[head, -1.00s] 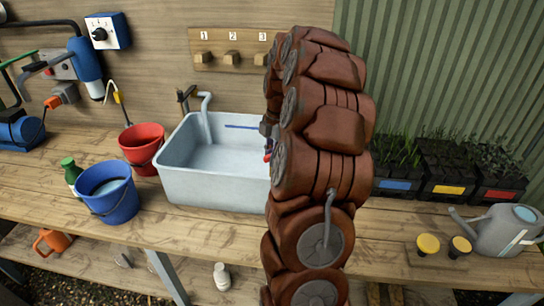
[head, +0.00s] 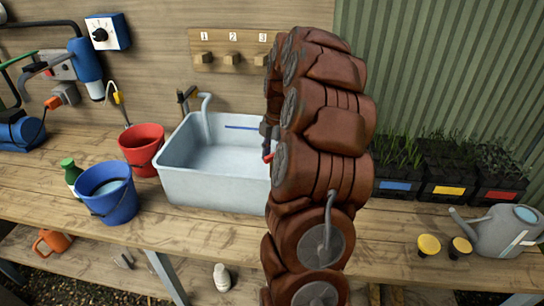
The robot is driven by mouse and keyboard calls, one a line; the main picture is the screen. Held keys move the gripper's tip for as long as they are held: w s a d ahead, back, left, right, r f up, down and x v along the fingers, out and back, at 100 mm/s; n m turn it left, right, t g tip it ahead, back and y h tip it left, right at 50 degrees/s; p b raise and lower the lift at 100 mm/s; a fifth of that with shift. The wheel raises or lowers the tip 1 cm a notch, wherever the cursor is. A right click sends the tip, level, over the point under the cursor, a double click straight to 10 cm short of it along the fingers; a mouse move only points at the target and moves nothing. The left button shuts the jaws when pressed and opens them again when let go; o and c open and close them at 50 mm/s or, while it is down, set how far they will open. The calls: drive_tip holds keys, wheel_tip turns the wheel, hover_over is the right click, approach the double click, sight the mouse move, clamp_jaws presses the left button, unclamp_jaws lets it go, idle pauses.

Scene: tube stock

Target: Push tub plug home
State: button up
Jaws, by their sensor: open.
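The tub (head: 222,187) is a pale grey-blue basin on the wooden bench, with a blue line on its inner back wall. The tub plug cannot be made out; the near wall and my arm hide part of the tub's floor. My brown segmented arm stands in front of the tub's right end. My gripper (head: 268,156) shows only as a small dark and red part at the arm's left edge, over the tub's right side. It is open, and most of it is hidden behind the arm. I see nothing held in it.
A grey tap (head: 206,115) stands behind the tub. A red bucket (head: 142,150) and a blue bucket (head: 110,207) stand left of it. A green bottle (head: 72,176) is beside the blue bucket. Seedling trays (head: 445,190) and a watering can (head: 508,232) are at right.

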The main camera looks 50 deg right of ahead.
wheel_tip(320, 180, up, 12)
drive_tip(key=d, duration=0.1)
drive_tip(key=shift+d, duration=0.4)
idle(0.5)
drive_tip(key=shift+s, duration=0.1)
idle(0.5)
drive_tip(key=s+a+f+m+g, duration=0.1)
drive_tip(key=s+a+m, duration=0.15)
drive_tip(key=a, duration=0.95)
drive_tip(key=s+a+m, duration=0.2)
drive_tip(key=a+m, duration=0.2)
drive_tip(key=a, duration=0.8)
drive_tip(key=s+a+f+m+h, duration=0.1)
drive_tip(key=s+a+f+m, duration=0.3)
drive_tip(key=s, duration=0.5)
drive_tip(key=s+a+f+m+g, duration=0.1)
drive_tip(key=s+a+f+m, duration=0.4)
drive_tip(key=s, duration=0.5)
drive_tip(key=shift+a+h, duration=0.4)
drive_tip(key=shift+a, duration=0.2)
